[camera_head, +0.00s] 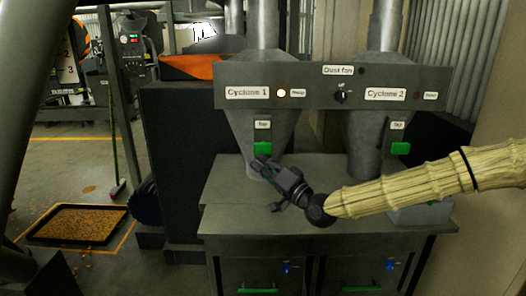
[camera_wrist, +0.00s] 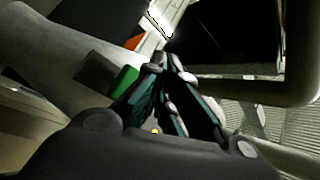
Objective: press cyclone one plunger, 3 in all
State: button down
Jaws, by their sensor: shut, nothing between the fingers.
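Cyclone 1 is a grey metal cone (camera_head: 248,118) under a panel labelled "Cyclone 1" (camera_head: 246,93), with a lit lamp (camera_head: 281,94) beside the label. A green plunger (camera_head: 262,148) sits on its front below a small tag, which seems to read "Tap". My gripper (camera_head: 259,162) is shut and empty, its tips just below the green plunger; I cannot tell whether they touch it. In the wrist view the green plunger (camera_wrist: 126,78) is left of my shut fingertips (camera_wrist: 166,60).
Cyclone 2 (camera_head: 371,125) has its own green plunger (camera_head: 400,148) at the right. A grey cabinet top (camera_head: 225,195) lies under both cones. A light container (camera_head: 420,214) stands at the right, partly behind my arm. A tray of grain (camera_head: 75,224) is on the floor at left.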

aim_at(263, 149)
jog(key=shift+s, duration=0.95)
dwell(1.3)
jog(key=shift+s+p, duration=1.9)
jog(key=shift+p, duration=1.2)
jog(key=shift+w, duration=0.15)
jog(key=w, duration=0.8)
jog(key=shift+w+b, duration=0.3)
jog(key=shift+w, duration=0.15)
